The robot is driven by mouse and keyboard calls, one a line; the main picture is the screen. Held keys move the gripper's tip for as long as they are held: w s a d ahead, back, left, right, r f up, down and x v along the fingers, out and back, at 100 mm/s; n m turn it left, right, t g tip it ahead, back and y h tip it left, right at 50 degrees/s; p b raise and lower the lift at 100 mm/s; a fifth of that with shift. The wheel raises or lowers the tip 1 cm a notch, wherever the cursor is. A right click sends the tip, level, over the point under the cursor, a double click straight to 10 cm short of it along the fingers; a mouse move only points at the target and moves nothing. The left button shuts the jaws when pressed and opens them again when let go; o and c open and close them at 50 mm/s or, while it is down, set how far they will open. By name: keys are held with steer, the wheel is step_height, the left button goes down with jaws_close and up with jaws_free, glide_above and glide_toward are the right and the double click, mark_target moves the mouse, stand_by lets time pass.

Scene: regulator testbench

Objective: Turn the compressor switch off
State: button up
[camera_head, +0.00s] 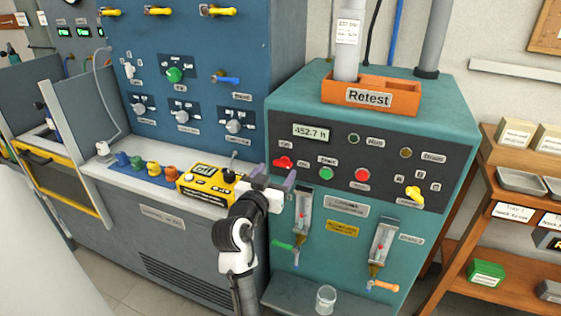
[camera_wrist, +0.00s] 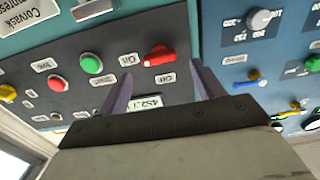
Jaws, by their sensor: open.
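The compressor panel (camera_head: 380,160) is dark grey on a teal cabinet. At its left end sits a red rotary switch (camera_head: 283,162), with its handle lying roughly level. Small labels beside and above it are hard to read. My gripper (camera_head: 274,176) is open and empty, just below and in front of this switch. In the wrist view, which looks upside down, the red switch (camera_wrist: 160,56) lies between and beyond the two purple fingertips (camera_wrist: 162,72). A gap to the switch seems to remain; I cannot tell its size.
Green (camera_head: 326,173) and red (camera_head: 362,175) push buttons and a yellow knob (camera_head: 414,195) share the panel. A yellow meter (camera_head: 205,184) sits on the bench ledge left of my gripper. A blue panel (camera_head: 185,60) stands behind it. A glass (camera_head: 326,298) stands low on the cabinet's ledge.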

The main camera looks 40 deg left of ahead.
mark_target(281, 164)
steer(key=shift+p+x, duration=0.35)
steer(key=shift+x, duration=1.8)
steer(key=shift+c, duration=0.2)
steer(key=c, duration=0.9)
steer(key=shift+c, duration=0.2)
